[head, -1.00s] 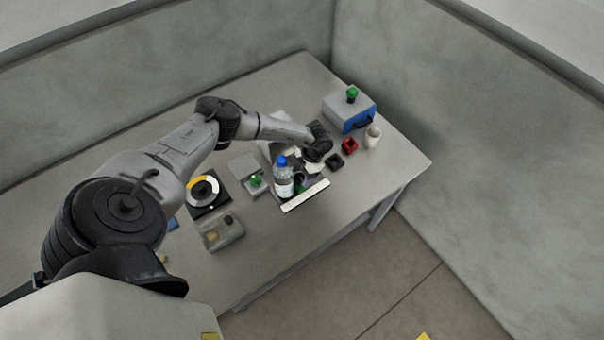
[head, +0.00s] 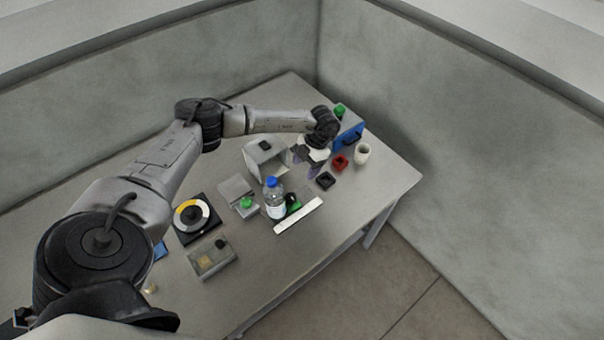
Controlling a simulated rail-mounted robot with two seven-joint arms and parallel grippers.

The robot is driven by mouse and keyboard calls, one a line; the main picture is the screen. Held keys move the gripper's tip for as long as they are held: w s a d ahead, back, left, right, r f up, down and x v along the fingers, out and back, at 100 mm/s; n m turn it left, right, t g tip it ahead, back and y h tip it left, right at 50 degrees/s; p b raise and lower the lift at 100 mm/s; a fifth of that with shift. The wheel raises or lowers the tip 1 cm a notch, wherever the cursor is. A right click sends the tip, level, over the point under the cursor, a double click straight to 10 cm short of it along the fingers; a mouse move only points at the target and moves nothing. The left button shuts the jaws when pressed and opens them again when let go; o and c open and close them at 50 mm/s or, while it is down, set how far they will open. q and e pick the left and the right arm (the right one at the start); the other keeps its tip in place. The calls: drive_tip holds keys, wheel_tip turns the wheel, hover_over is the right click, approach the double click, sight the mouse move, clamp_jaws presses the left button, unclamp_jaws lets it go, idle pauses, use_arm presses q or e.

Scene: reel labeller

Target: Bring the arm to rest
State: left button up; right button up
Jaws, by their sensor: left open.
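My left arm reaches in from the left over the table (head: 300,255). My left gripper (head: 311,162) is open, points down and shows small and partly hidden below the dark wrist. It is above the far part of the table, beside the blue-fronted grey box (head: 349,136). I see nothing held in it, though its fingertips are hard to make out. My right gripper is not in view.
Near the gripper are a black square holder (head: 326,180), a red one (head: 340,162) and a white cup (head: 362,153). The table's front right is clear.

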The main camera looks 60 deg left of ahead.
use_arm(q)
drive_tip(key=shift+w+r, duration=0.1)
drive_tip(key=shift+r, duration=0.25)
idle(0.5)
